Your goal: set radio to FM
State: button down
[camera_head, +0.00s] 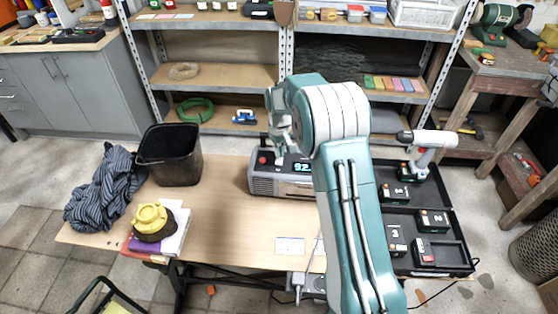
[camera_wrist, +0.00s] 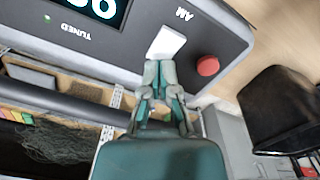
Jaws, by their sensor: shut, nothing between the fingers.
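The grey radio (camera_head: 283,186) stands on the wooden table, with a lit display (camera_head: 303,167) on its face. In the wrist view the radio (camera_wrist: 120,58) appears upside down, with the lit display (camera_wrist: 95,10) at the top. A white switch (camera_wrist: 167,42) sits beside the printed "AM" label (camera_wrist: 184,14). A round red knob (camera_wrist: 207,66) is to its right. My gripper (camera_wrist: 160,68) is shut and empty, its tips at the lower edge of the switch; I cannot tell whether they touch. No FM label shows. In the head view my gripper (camera_head: 281,146) is over the radio, partly hidden by my arm.
A black bin (camera_head: 170,156), a striped cloth (camera_head: 103,190) and a yellow-topped object (camera_head: 151,220) are on the left of the table. An open black case (camera_head: 428,215) with a drill (camera_head: 428,146) and several battery packs is on the right. Table between bin and radio is clear.

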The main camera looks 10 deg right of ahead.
aim_at(279, 159)
jog(key=shift+r, duration=2.9)
jog(key=shift+s+r, duration=0.1)
jog(key=shift+r, duration=0.2)
jog(key=s+r+m+t, duration=0.1)
jog(key=s+r+t, duration=0.2)
jog(key=s+r, duration=1.3)
jog(key=s+m+t, duration=0.1)
jog(key=s+t, duration=0.1)
jog(key=s, duration=1.8)
jog(key=shift+s+r+t, duration=0.2)
jog(key=shift+s+t, duration=0.05)
jog(key=shift+t, duration=0.05)
